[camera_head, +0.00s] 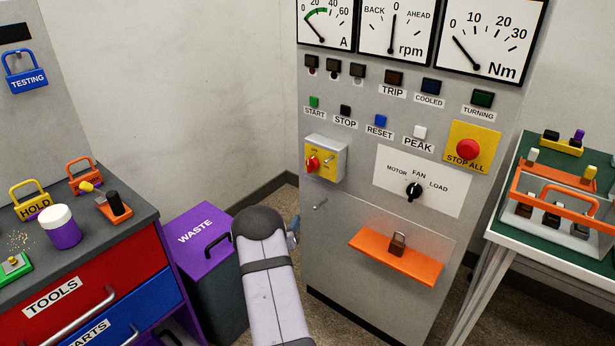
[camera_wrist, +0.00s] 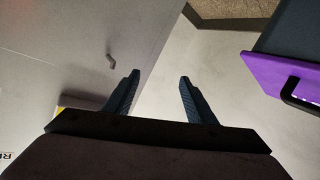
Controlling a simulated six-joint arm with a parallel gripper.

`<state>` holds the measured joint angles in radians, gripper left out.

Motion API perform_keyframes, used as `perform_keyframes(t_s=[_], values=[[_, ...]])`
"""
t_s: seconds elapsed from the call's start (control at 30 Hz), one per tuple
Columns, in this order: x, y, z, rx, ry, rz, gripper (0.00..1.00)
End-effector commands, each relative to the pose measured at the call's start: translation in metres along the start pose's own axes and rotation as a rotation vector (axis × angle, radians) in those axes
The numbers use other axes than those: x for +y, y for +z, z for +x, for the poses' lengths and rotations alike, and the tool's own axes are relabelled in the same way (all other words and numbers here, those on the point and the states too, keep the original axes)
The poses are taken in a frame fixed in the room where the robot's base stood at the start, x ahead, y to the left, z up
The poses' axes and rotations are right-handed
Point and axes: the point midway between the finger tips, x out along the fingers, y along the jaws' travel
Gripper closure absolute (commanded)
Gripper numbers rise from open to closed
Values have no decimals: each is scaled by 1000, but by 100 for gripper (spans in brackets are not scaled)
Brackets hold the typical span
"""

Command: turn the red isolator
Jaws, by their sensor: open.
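The red isolator knob (camera_head: 312,163) sits on a yellow plate (camera_head: 322,172) on a small grey box (camera_head: 339,156), at the left of the grey cabinet front. Small lettering on the plate is hard to read. In the wrist view only a sliver of yellow (camera_wrist: 74,102) shows at the left, partly hidden by the gripper body; I cannot tell whether it is the isolator plate. My gripper (camera_wrist: 157,80) is open and empty, with its fingers apart from everything. In the head view my arm hides most of the gripper, which is below and left of the isolator.
The grey cabinet (camera_head: 330,255) carries buttons, a motor/fan/load selector (camera_head: 414,191), a red stop button (camera_head: 468,150) and an orange shelf (camera_head: 396,258) with a padlock. A small handle (camera_head: 320,206) juts out below the isolator. A purple-lidded waste bin (camera_head: 200,238) stands left of my arm.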

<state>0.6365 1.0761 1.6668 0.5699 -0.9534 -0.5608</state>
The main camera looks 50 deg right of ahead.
Motion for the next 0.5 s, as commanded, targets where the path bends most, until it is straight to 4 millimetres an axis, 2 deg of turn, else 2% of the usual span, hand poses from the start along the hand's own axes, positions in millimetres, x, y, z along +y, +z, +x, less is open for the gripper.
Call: perform_keyframes(t_s=[0.03,0.1,0.2,0.4,0.5], values=[[16,-24,1,80,68,-25,49],[38,-51,-3,178,165,-74,49],[64,-79,-16,279,289,-152,49],[90,-115,-40,398,454,-297,49],[91,-117,-42,397,474,-347,49]])
